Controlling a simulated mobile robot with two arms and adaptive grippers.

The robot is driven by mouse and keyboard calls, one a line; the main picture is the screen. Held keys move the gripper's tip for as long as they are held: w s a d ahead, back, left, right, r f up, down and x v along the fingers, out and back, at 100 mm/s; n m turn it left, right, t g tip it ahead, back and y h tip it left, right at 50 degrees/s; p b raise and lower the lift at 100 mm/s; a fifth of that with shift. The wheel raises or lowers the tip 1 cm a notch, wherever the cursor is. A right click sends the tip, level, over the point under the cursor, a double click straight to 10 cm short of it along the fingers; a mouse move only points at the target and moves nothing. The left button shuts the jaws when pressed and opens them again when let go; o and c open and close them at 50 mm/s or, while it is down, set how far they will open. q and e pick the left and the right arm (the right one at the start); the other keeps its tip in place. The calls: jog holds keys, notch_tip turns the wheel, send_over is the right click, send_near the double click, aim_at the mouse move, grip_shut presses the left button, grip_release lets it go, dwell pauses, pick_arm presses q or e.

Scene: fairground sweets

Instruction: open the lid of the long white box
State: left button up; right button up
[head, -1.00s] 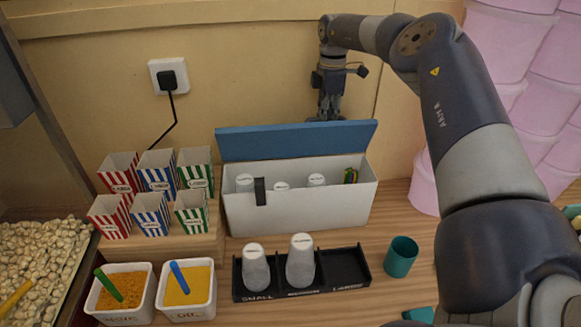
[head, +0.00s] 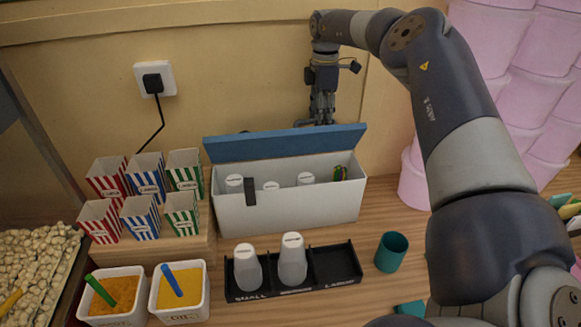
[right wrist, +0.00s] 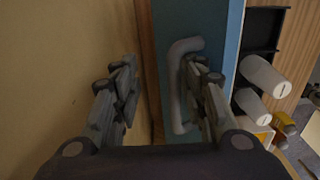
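The long white box (head: 290,210) stands against the back of the counter. Its blue lid (head: 285,145) is raised along the back edge, and the inside shows several white cups. In the right wrist view the blue lid (right wrist: 212,25) carries a grey bar handle (right wrist: 177,100). My right gripper (head: 322,118) is behind the raised lid, close to the wall, with its tips partly hidden by it. In the right wrist view my right gripper (right wrist: 168,85) has its fingers wide apart, one beside the handle; contact cannot be told. My left gripper is not in view.
A black tray (head: 335,262) with two white cups stands before the box. A teal cup (head: 391,252) is to its right. Striped cartons (head: 143,215) on a wooden step are at left, with two white tubs (head: 182,292) in front. Pink tubs (head: 540,100) stack at right.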

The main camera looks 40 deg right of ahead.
notch_tip(320, 180, up, 6)
jog(key=p, duration=0.3)
jog(key=shift+r, duration=0.1)
dwell(0.4)
jog(key=shift+w+a+r+p, duration=0.1)
jog(key=shift+a+p, duration=0.05)
jog(key=shift+p, duration=0.2)
